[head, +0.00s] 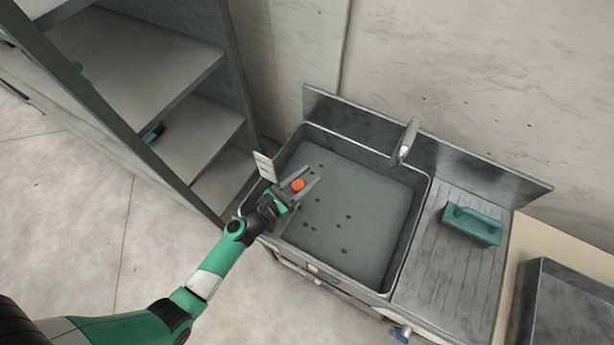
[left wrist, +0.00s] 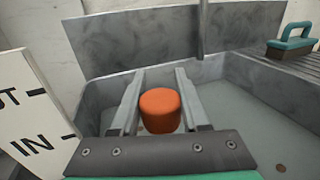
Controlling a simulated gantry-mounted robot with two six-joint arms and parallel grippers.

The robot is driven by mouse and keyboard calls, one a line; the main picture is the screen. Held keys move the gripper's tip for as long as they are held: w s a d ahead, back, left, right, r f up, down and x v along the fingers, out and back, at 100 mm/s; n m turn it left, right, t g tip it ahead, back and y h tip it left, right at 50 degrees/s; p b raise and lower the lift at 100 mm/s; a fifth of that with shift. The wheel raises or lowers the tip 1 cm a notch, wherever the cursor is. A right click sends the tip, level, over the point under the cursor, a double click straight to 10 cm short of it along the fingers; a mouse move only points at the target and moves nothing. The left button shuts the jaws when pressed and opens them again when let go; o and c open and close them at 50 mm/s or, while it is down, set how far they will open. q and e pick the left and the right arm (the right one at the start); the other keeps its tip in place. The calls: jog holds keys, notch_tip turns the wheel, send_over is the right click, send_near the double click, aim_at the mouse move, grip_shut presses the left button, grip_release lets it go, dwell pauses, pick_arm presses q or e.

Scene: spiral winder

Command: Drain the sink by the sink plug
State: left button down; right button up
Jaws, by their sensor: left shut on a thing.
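The metal sink (head: 423,205) holds grey-green water (head: 355,195) with several small brown specks. A round orange knob (head: 298,185), which looks like the sink plug's top, is at the sink's left side. In the left wrist view the orange sink plug (left wrist: 160,110) sits between the fingers of my left gripper (left wrist: 158,95). My left gripper (head: 299,182) reaches over the sink's left rim and is shut on the plug. The plug's lower end is hidden. My right gripper is not in view.
A white sign (head: 265,167) stands at the sink's left rim and reads "IN" in the left wrist view (left wrist: 28,120). A faucet (head: 405,142) is behind. A teal-handled brush (head: 472,225) lies on the ridged drainboard (head: 440,265). A shelf unit (head: 190,140) stands left.

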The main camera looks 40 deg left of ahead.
pick_arm(q)
notch_tip(320, 180, up, 4)
jog(key=p, duration=0.3)
jog(key=shift+c, duration=2)
grip_release()
jog(key=shift+f, duration=0.1)
jog(key=shift+s+p, duration=0.15)
jog(key=shift+p, duration=0.15)
jog(key=s+p, duration=0.1)
jog(key=s, duration=1)
jog(key=shift+s+a, duration=0.15)
jog(key=shift+a, duration=0.15)
